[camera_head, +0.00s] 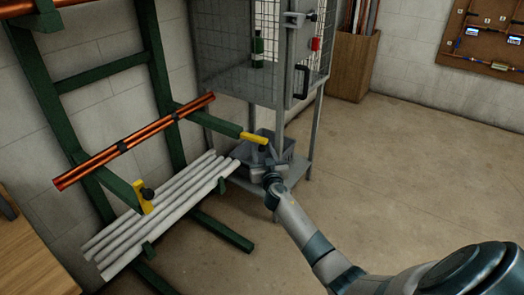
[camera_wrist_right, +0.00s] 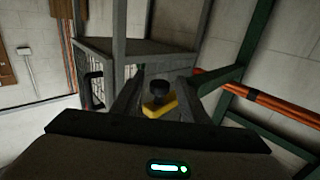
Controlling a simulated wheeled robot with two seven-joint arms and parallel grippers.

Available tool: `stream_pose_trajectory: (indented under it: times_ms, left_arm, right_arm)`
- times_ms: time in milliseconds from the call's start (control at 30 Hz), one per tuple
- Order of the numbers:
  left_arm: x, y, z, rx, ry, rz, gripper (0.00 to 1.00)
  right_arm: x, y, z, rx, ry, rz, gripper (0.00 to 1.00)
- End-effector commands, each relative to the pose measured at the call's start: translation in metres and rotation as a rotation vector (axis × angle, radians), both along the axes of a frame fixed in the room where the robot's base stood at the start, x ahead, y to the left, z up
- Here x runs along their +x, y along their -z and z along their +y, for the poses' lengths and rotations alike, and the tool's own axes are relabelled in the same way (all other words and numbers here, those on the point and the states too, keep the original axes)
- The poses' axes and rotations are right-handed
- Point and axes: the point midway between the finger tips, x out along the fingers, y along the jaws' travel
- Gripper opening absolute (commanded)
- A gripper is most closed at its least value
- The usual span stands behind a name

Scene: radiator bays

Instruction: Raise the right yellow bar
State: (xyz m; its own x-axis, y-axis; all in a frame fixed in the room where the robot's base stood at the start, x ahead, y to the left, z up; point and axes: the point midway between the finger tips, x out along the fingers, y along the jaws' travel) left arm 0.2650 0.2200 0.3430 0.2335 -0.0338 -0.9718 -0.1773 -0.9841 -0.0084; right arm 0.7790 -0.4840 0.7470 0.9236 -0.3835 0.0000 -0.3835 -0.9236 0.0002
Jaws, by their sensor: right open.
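The right yellow bar (camera_head: 254,138) is at the outer end of the right green rack arm, in the middle of the head view. My right gripper (camera_head: 264,153) is just below and beside it, with its jaws apart. In the right wrist view the yellow bar (camera_wrist_right: 161,108) and its black knob (camera_wrist_right: 156,88) show between the two open fingers. I cannot tell whether a finger touches it. The left yellow bar (camera_head: 140,198), with a black knob (camera_head: 147,194), is at the end of the left green arm. My left gripper is out of view.
Copper pipes (camera_head: 130,142) lie across the green arms, and pale pipes (camera_head: 160,207) lie on the lower arms. A grey mesh cabinet (camera_head: 245,85) stands behind my right gripper, with a grey bin (camera_head: 242,158) on its lower shelf. The floor (camera_head: 420,165) at the right is clear.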

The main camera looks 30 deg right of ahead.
Motion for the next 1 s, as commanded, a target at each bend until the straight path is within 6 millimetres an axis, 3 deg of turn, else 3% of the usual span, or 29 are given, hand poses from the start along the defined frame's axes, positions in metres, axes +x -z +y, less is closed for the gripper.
stream_pose_trajectory:
  times_ms: [400, 433, 600, 1000]
  left_arm:
    - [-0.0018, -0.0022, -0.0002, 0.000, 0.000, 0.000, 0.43]
    - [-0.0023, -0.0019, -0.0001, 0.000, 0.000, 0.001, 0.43]
    - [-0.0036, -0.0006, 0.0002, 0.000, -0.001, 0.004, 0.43]
    - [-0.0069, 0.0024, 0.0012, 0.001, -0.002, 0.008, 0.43]
  right_arm:
    - [0.0062, -0.0002, -0.0026, 0.000, -0.001, 0.000, 0.40]
    - [0.0062, -0.0002, -0.0026, 0.000, -0.001, 0.000, 0.38]
    - [0.0061, -0.0001, -0.0026, 0.000, -0.001, 0.000, 0.00]
    - [0.0078, -0.0017, -0.0029, -0.004, 0.000, 0.010, 0.00]
